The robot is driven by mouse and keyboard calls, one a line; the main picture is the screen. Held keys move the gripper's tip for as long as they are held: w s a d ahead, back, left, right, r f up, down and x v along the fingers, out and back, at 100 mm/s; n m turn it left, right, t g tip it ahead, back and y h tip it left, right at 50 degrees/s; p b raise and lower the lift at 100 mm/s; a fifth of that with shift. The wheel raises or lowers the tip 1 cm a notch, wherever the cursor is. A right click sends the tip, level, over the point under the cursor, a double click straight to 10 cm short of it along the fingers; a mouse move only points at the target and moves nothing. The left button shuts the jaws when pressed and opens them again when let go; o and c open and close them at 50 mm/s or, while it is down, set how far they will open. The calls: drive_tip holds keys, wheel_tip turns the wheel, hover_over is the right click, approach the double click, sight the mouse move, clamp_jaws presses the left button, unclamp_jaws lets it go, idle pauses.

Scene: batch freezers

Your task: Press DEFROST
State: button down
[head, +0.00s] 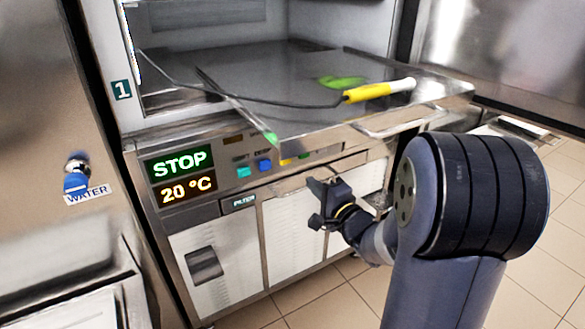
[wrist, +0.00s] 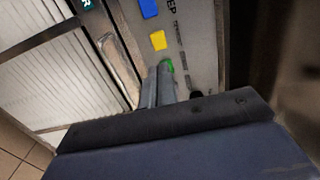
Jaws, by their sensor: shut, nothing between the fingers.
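The control panel of freezer 1 (head: 222,153) has a display (head: 180,175) reading STOP and 20 °C. Right of it is a row of buttons: teal (head: 243,171), blue (head: 264,164), yellow (head: 285,161) and green, partly under the tray's edge. Their labels are too small to read surely; I cannot tell which is DEFROST. My gripper (head: 318,188) is shut and empty, below and right of the row. In the wrist view its fingertips (wrist: 164,72) overlap the green button (wrist: 169,65), close to the yellow button (wrist: 157,40) and blue button (wrist: 148,9). Contact cannot be told.
A metal tray (head: 245,75) juts out above the buttons, with a yellow-handled tool (head: 378,91) and green residue on it. A FILTER label (head: 244,201) and white louvred panels (head: 290,235) lie below. A blue WATER tap (head: 76,182) is at left.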

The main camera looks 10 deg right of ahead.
sight(289, 161)
drive_tip(key=b+x, duration=0.2)
drive_tip(key=x, duration=0.8)
drive_tip(key=shift+w+a+b, duration=0.1)
drive_tip(key=shift+w+b, duration=0.15)
drive_tip(key=shift+b, duration=0.15)
drive_tip(key=shift+w+a+r+p, duration=0.1)
drive_tip(key=shift+w+r+p, duration=0.05)
drive_tip(key=shift+w+p, duration=0.3)
drive_tip(key=shift+w+a+r+p, duration=0.1)
drive_tip(key=shift+w+p, duration=0.15)
drive_tip(key=shift+p, duration=0.3)
drive_tip(key=shift+a, duration=0.1)
